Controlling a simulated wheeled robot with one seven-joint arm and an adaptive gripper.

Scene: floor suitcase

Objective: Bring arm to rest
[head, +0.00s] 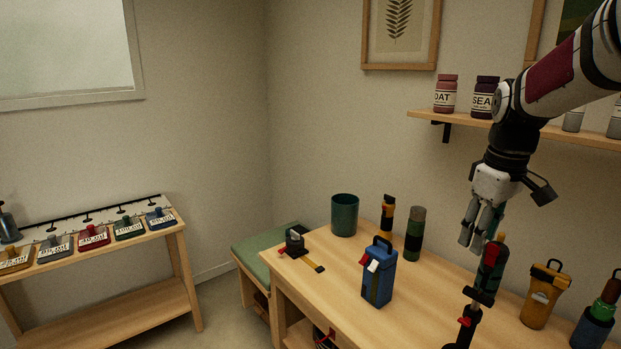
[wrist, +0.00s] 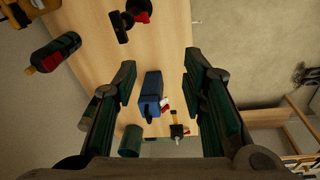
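My arm comes in from the upper right of the head view, and my gripper (head: 476,228) hangs fingers-down above the right part of the wooden table (head: 340,290). In the wrist view, my gripper (wrist: 158,80) is open, with a wide gap and nothing held between its fingers. A blue box-shaped container (head: 378,277) with a handle stands upright on the table. It shows beyond the fingers in the wrist view (wrist: 152,88). In the head view the fingertips overlap closely with a dark green and red bottle-like item (head: 490,268); I cannot tell whether they touch.
A green cup (head: 344,215), a dark green cylinder (head: 414,235), a yellow-black item (head: 387,216) and a yellow container (head: 543,296) stand on the table. A wall shelf (head: 455,121) with jars is beside my forearm. A low rack (head: 100,245) stands left.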

